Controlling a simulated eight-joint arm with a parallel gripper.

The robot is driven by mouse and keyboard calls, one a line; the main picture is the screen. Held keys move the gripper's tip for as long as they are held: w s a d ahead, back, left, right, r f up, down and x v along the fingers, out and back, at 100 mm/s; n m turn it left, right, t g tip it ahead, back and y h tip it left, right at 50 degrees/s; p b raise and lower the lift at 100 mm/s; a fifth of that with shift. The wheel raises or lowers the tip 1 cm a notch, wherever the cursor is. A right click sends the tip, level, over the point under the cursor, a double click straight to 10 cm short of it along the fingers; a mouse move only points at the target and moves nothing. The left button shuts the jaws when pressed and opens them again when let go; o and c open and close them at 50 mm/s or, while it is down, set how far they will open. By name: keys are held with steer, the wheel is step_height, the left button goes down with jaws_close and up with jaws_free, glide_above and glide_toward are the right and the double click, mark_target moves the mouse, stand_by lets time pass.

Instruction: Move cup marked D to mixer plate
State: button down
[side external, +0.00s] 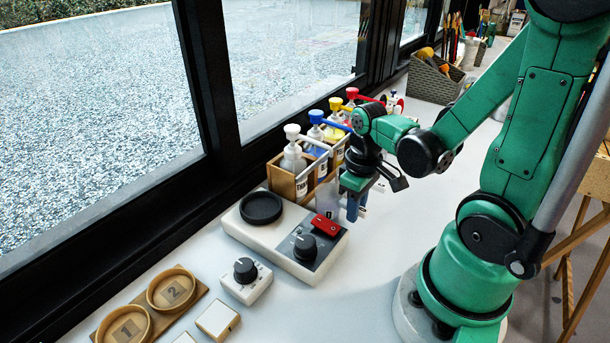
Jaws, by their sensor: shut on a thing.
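The mixer plate (261,208) is a black round disc on the left end of a white mixer unit and looks empty. My gripper (354,212) points down beside the right end of that unit, in front of the bottle rack. It is shut on a pale, see-through cup (328,198), which shows only in part to the left of the fingers. The cup's lower part is hard to make out, and I cannot read a letter on it. I cannot tell whether the cup touches the table.
A wooden rack (281,185) of pump bottles with coloured tops stands behind, by the window. The mixer unit carries a red switch (326,225) and a black knob (305,247). A smaller dial box (246,282) and numbered round trays (172,290) sit front left.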

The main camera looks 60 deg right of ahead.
steer(key=shift+r, duration=1.1)
steer(key=shift+r, duration=0.1)
steer(key=shift+r, duration=2.4)
steer(key=shift+f, duration=2.3)
steer(key=shift+r, duration=1.2)
